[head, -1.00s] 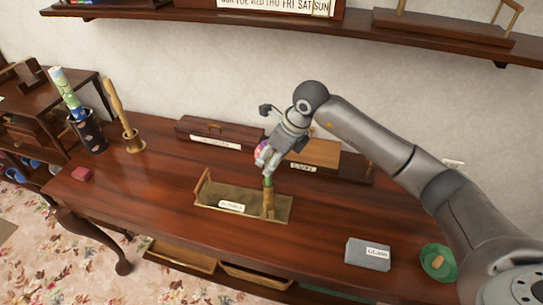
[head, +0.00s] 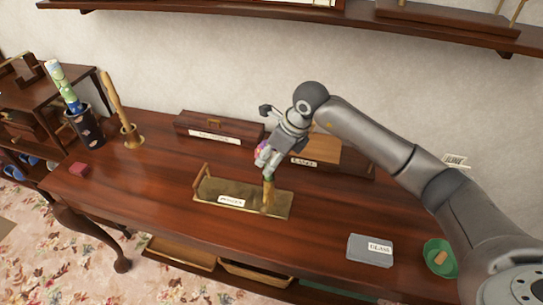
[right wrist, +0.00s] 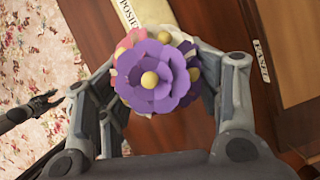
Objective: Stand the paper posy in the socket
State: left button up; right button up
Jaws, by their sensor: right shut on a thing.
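The paper posy has purple, pink and white flowers (right wrist: 155,78) with yellow centres, and they fill the space between my right gripper's fingers in the right wrist view. In the head view my right gripper (head: 266,158) is shut on the posy (head: 260,148) above the desk. Its green stem points down at the upright socket (head: 267,197) on the right end of a brass tray (head: 232,186). The stem's lower end meets the socket's top in the picture; I cannot tell whether it is inside. A dark gripper, seemingly my left (right wrist: 30,108), shows small at the left of the wrist view.
Behind my gripper are a labelled wooden box (head: 318,150) and a long dark box (head: 218,128). A grey block (head: 370,250) and a green dish (head: 439,258) lie at the right. A stick in a brass holder (head: 132,137) stands left. The desk's front left is mostly clear.

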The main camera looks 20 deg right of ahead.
jog(key=shift+f+b, duration=0.3)
jog(key=shift+f, duration=0.1)
jog(key=o, duration=1.2)
jog(key=shift+r, duration=0.1)
jog(key=v, duration=1.2)
